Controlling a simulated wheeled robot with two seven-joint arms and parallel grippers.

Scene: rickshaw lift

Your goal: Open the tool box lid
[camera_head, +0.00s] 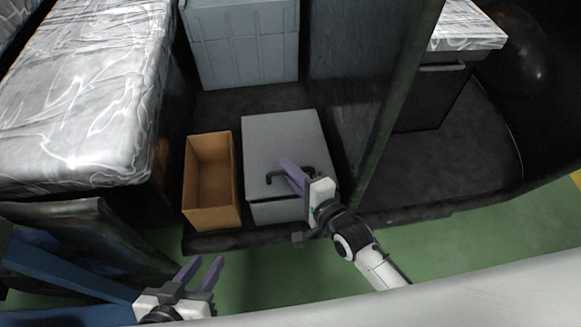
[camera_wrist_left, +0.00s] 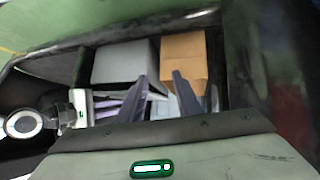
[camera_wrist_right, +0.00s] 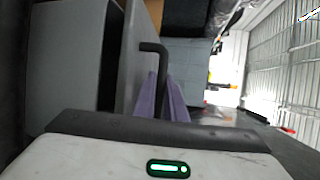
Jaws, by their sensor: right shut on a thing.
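The grey tool box (camera_head: 275,135) stands on the dark rickshaw floor, with a black handle (camera_head: 271,177) near the lid's front edge. My right gripper (camera_head: 291,172) is shut on the handle, which also shows between its fingers in the right wrist view (camera_wrist_right: 155,47). In that view a dark gap lies between the box body (camera_wrist_right: 70,70) and the lid panel (camera_wrist_right: 134,60), so the lid appears partly raised. My left gripper (camera_head: 204,266) is open and empty, in front of the rickshaw and apart from the box.
An open, empty-looking cardboard box (camera_head: 209,180) stands left of the tool box. A large grey-blue crate (camera_head: 245,45) is behind. A dark pole (camera_head: 392,105) rises close on the right. A wrapped seat (camera_head: 85,100) fills the left. Green floor (camera_head: 450,245) is clear in front.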

